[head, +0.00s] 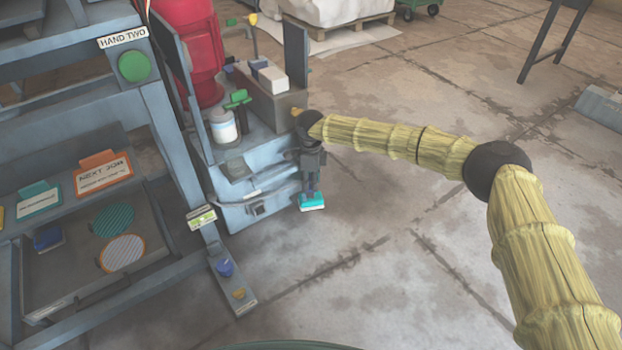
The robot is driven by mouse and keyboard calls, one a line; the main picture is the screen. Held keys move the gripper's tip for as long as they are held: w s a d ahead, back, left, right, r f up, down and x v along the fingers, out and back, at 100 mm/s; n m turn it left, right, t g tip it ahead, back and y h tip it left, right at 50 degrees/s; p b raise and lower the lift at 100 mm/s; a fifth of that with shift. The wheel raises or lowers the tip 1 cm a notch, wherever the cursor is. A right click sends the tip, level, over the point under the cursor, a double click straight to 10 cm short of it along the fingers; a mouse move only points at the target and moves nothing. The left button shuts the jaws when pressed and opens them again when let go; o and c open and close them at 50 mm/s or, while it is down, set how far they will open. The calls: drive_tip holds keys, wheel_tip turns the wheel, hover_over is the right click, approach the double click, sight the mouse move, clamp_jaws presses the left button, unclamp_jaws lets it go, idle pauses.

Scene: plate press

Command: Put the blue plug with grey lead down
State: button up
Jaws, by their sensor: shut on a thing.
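My gripper (312,182) is at the front right corner of the grey-blue cabinet, pointing down. It is shut on a small teal block with a white lower edge (311,202), held beside the cabinet, with floor behind it in the picture. I see no grey lead on this block. A blue plug-like piece (225,267) stands on a narrow grey strip (216,250) at lower left, apart from my gripper. Whether it has a grey lead is too small to tell.
A small yellow-orange piece (239,293) sits near the strip's front end. The cabinet (258,207) carries a white jar (222,126) and a white box (272,79). A grey rack with a tray (60,285) stands at left. The floor (400,230) at right is open.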

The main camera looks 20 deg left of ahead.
drive_tip(key=shift+f, duration=0.2)
drive_tip(key=o, duration=1)
drive_tip(key=shift+f, duration=0.1)
drive_tip(key=shift+r+b, duration=0.45)
drive_tip(key=shift+r, duration=0.15)
wheel_tip(320, 180, up, 8)
drive_tip(key=p, duration=0.4)
drive_tip(key=shift+f+p, duration=0.2)
drive_tip(key=shift+p, duration=0.1)
